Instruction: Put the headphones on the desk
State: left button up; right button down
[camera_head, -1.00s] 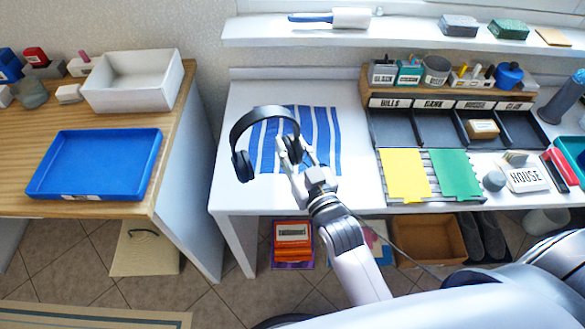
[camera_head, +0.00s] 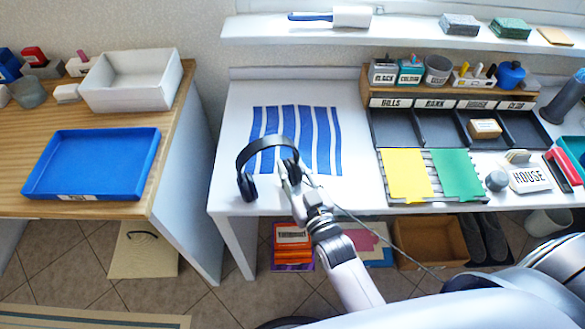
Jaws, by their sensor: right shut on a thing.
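The black headphones (camera_head: 243,160) are in my right gripper (camera_head: 290,168), which is shut on them near their right ear cup. The band arches up and the left ear cup hangs at the lower left. They are over the front left part of the white desk (camera_head: 235,110), in front of a blue-and-white striped cloth (camera_head: 315,135). I cannot tell whether the lower ear cup touches the desk top. My left gripper is not in view.
Black trays (camera_head: 400,128), a yellow sheet (camera_head: 405,175) and a green sheet (camera_head: 455,173) fill the desk's right part. The wooden table at left holds a blue tray (camera_head: 55,190) and a white bin (camera_head: 135,105). A shelf (camera_head: 410,38) runs above the desk.

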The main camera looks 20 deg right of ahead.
jog(key=c, duration=1.2)
grip_release()
